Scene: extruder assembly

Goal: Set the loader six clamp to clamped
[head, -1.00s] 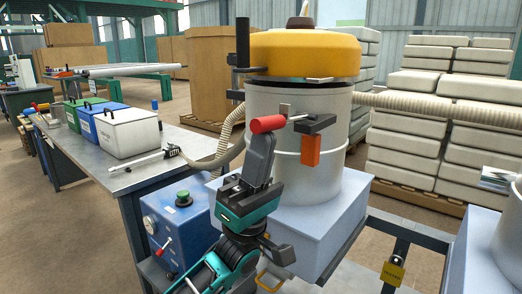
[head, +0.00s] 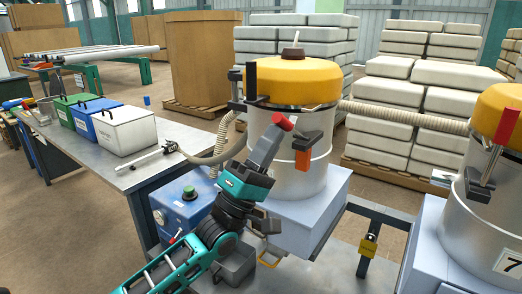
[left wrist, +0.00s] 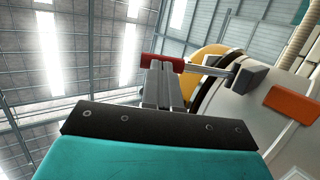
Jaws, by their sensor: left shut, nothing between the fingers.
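The nearer loader (head: 300,185) is a silver cylinder with a yellow lid (head: 295,80); no number shows on it. Its clamp has a red handle (head: 283,121) lying aslant at the drum's front, a dark bracket (head: 309,140) and an orange tab (head: 302,160). The left wrist view shows the red handle (left wrist: 180,65), its metal rod (left wrist: 208,70) and the orange tab (left wrist: 294,103). My left gripper (head: 275,131) is shut and empty. Its fingertips (left wrist: 158,68) are right at the red handle; whether they touch it I cannot tell. My right gripper is out of view.
A second loader (head: 458,215), marked 7, stands at the right with its red handle (head: 507,125) upright. A blue control box (head: 183,205) stands left of my arm. A grey table (head: 150,170) holds bins. A yellow padlock (head: 368,245) hangs on the frame in front.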

